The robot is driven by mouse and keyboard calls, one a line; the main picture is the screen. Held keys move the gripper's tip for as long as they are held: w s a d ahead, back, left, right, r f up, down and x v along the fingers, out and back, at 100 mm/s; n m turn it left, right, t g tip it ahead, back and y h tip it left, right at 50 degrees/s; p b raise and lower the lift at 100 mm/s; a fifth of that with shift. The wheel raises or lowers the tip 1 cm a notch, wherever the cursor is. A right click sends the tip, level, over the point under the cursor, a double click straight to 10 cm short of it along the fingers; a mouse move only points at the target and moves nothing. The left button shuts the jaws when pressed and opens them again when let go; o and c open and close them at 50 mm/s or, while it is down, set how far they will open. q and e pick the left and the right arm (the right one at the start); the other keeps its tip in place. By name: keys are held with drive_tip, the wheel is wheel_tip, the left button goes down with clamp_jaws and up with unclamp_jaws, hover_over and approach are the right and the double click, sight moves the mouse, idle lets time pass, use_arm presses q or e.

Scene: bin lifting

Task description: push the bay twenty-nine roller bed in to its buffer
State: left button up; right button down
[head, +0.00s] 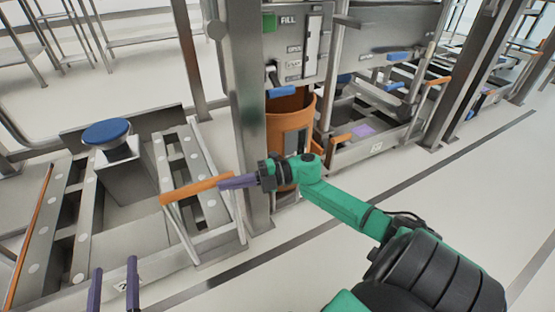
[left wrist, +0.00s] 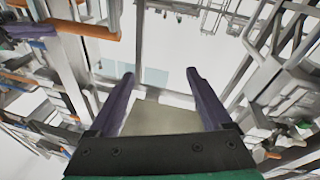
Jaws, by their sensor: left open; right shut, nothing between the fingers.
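A steel roller bed (head: 208,200) lies at the left in the head view, its rails dotted with round rollers. An orange bar (head: 190,189) crosses its near end. A blue round pad (head: 106,131) on a steel block stands among the rails; I cannot tell whether it is the buffer. A label (head: 119,287) on the front edge is partly hidden, and only a "2" shows. My right gripper (head: 222,184) is shut and empty, its fingertips at the bar's right end; contact is unclear. My left gripper (head: 114,264) is open and empty at the bottom left, also in the left wrist view (left wrist: 161,74).
A steel upright (head: 246,120) stands just right of the bed. Beyond it, an orange drum (head: 290,125) sits under a panel marked FILL (head: 288,21). Another bay (head: 375,130) with rails lies further right. The pale floor (head: 450,190) at the right is clear.

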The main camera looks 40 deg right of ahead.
use_arm(q)
drive_tip(key=shift+w+d+f, duration=0.1)
drive_tip(key=shift+f, duration=0.35)
